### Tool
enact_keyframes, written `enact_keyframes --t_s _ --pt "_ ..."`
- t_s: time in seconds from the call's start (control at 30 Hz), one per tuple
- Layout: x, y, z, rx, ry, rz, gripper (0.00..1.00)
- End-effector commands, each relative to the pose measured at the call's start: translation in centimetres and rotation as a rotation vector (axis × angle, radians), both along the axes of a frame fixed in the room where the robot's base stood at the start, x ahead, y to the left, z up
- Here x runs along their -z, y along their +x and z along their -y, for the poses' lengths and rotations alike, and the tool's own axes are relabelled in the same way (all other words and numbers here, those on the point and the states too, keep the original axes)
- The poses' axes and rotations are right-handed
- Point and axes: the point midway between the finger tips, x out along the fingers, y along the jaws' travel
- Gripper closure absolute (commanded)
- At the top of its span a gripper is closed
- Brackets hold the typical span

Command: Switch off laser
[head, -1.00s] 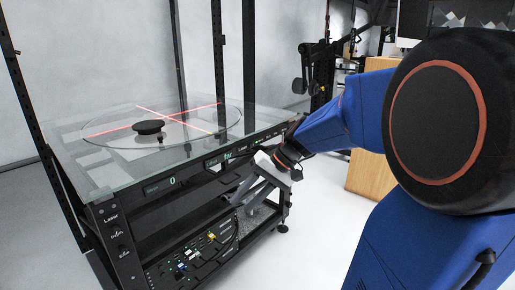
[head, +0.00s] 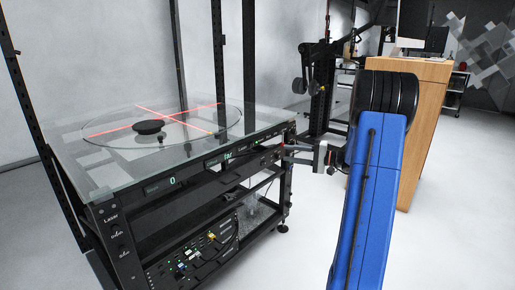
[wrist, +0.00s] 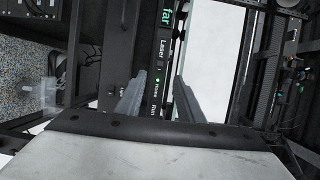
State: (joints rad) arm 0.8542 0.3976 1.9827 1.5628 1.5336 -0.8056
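The turntable (head: 70,150) has a glass top with a black round hub (head: 149,127). A red laser cross (head: 180,117) shines across it. A panel on the front left post carries the label "Laser" (head: 111,218) with small switches (head: 118,236) below. In the wrist view, a black panel reads "Laser" (wrist: 162,46), with a green light and smaller labels below. My gripper (wrist: 160,82) is open and empty, its fingers on either side of this panel strip. In the head view my gripper (head: 287,151) is at the table's right front corner. Contact cannot be told.
The table's front rail bears displays (head: 172,182), one reading 0. A lower shelf holds an electronics board (head: 195,258). A wooden cabinet (head: 425,120) and dark rack (head: 320,90) stand behind at right. The floor in front is clear.

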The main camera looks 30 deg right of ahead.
Motion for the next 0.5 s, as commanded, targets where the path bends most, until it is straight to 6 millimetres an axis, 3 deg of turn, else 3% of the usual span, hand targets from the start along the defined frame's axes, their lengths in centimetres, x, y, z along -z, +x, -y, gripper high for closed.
enact_keyframes --t_s 0.03,0.17,0.5 --pt "0.3 0.1 1.0 0.016 0.009 0.010 0.66" --pt "0.4 0.3 2.0 0.034 0.018 0.028 0.66" --pt "0.4 3.6 -0.6 0.032 0.018 0.028 0.66"
